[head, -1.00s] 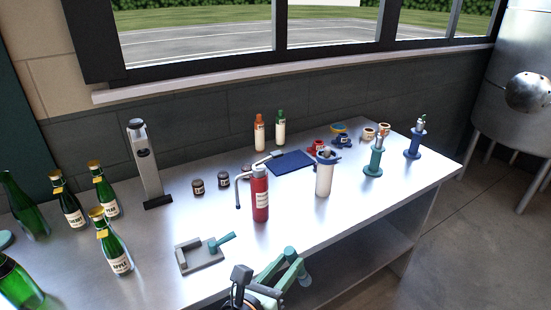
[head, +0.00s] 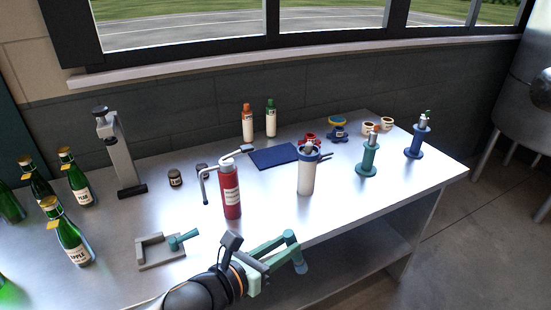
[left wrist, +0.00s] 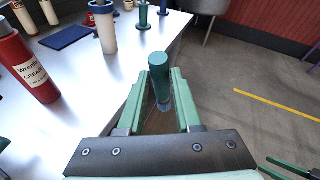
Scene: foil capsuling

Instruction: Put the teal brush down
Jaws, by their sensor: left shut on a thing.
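The teal brush is in my left gripper. In the left wrist view the brush (left wrist: 176,72) is a teal cylinder with a short paler tip, between the two green fingers. My left gripper (left wrist: 161,100) is shut on it. The brush is clear of the tabletop in the wrist view, with floor behind the fingers. Green parts (left wrist: 290,170) at the lower right of the wrist view may be my right gripper.
A grey fixture (head: 160,252) stands front left, near green bottles (head: 70,240). Bare tabletop lies right of the cup.

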